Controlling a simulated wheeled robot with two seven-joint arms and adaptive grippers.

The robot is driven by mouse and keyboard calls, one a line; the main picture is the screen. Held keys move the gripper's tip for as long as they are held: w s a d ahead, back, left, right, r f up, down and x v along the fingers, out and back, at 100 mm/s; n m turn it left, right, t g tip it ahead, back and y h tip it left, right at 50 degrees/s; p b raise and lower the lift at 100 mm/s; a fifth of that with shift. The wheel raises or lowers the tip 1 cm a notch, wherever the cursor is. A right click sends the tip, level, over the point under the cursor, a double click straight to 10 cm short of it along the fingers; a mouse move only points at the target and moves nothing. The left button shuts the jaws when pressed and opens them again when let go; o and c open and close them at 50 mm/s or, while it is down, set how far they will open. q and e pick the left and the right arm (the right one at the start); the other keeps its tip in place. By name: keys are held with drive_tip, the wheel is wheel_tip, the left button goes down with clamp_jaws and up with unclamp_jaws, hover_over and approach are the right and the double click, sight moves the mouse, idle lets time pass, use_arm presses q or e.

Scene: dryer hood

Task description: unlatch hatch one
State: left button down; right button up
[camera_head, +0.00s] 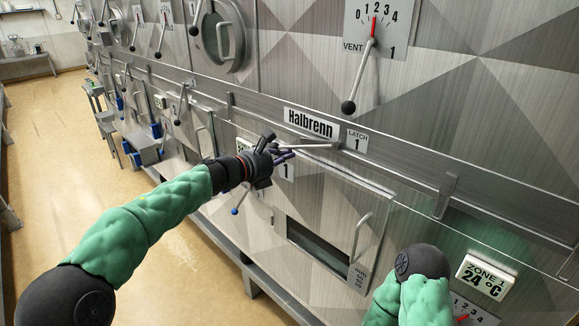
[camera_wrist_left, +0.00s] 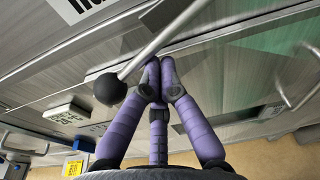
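The latch 1 lever (camera_head: 310,146) is a metal rod that lies almost level, pointing left from its pivot by the "LATCH 1" label (camera_head: 357,141). In the left wrist view its black ball knob (camera_wrist_left: 108,90) and rod (camera_wrist_left: 160,42) show. My left gripper (camera_head: 290,155) is at the lever's knob end. Its purple fingers (camera_wrist_left: 158,75) are together beside the rod, with the knob to their left; I cannot tell whether they touch it. Hatch one, with a dark window (camera_head: 318,246) and a bar handle (camera_head: 359,238), appears closed below. My right gripper is out of view.
A vent lever (camera_head: 359,77) hangs above right. A rail with a bracket (camera_head: 445,194) runs along the panel. A zone 1 display (camera_head: 486,277) is at lower right, near my right arm. More levers and hatches line the machine leftward; the floor (camera_head: 55,150) is open.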

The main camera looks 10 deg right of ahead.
use_arm(q)
drive_tip(key=shift+w+a+r+m, duration=0.15)
drive_tip(key=shift+r+m, duration=0.45)
drive_tip(key=shift+r, duration=0.1)
drive_tip(key=shift+w+a+r+m, duration=0.1)
drive_tip(key=shift+w+r+m, duration=0.05)
drive_tip(key=shift+r+m, duration=0.5)
drive_tip(key=shift+d+f+b, duration=0.15)
drive_tip(key=shift+f+b, duration=0.3)
drive_tip(key=s+a+f+b, duration=0.1)
drive_tip(key=s+a+b, duration=0.2)
drive_tip(key=s+a, duration=0.2)
drive_tip(key=a, duration=0.2)
drive_tip(key=shift+s+a+f, duration=0.25)
drive_tip(key=shift+a+f, duration=0.05)
drive_tip(key=shift+f, duration=0.05)
